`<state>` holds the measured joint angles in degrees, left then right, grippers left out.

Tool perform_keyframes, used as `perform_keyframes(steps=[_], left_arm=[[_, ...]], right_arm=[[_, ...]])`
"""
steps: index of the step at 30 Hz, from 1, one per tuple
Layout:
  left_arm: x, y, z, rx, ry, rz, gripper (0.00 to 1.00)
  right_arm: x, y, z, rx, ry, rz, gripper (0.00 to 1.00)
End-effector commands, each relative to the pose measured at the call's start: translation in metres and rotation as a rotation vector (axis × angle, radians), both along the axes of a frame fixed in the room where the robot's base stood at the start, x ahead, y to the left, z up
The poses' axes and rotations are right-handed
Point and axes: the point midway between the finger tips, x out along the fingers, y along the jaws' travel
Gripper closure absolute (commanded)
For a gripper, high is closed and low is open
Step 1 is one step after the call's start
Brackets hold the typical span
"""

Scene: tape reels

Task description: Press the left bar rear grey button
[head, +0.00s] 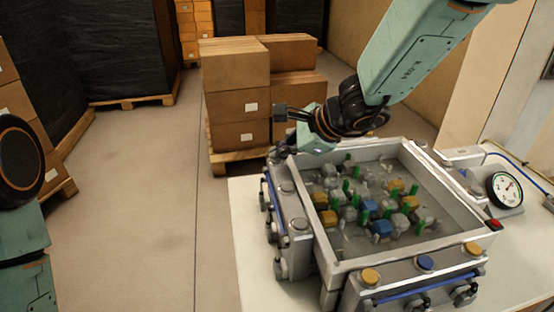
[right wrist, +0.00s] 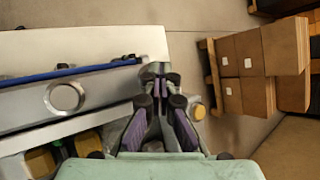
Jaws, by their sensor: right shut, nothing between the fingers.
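The left bar (head: 304,243) runs along the left side of the grey metal tray. Two grey buttons show on it in the head view, a front one (head: 299,226) and a middle one (head: 287,187). In the right wrist view a round grey button (right wrist: 65,96) lies left of my fingers. The rear grey button is not clearly visible; my gripper seems to cover that end of the bar. My right gripper (head: 287,149) is shut and empty, low at the bar's rear end. It also shows in the right wrist view (right wrist: 158,76). Contact cannot be told. My left gripper is out of view.
The tray (head: 335,247) holds several coloured blocks and green pegs. Yellow (head: 370,276) and blue (head: 425,263) buttons sit on the front bar. A gauge (head: 504,190) stands right. Cardboard boxes (head: 236,103) on a pallet stand behind.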

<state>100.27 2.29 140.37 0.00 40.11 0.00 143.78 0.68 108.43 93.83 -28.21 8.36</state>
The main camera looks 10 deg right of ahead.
Motion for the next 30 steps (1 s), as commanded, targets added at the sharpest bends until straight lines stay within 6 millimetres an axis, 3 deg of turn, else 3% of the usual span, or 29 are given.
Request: perform_keyframes(steps=[11, 22, 30], left_arm=[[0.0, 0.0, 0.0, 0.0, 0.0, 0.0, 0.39], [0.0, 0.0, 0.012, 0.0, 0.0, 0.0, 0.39], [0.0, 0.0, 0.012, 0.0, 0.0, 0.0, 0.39]], right_arm=[[0.0, 0.0, -0.001, -0.001, 0.003, -0.001, 1.0], [0.001, 0.0, 0.016, 0.0, 0.002, -0.001, 1.0], [0.001, 0.0, 0.016, -0.001, 0.001, 0.0, 1.0]])
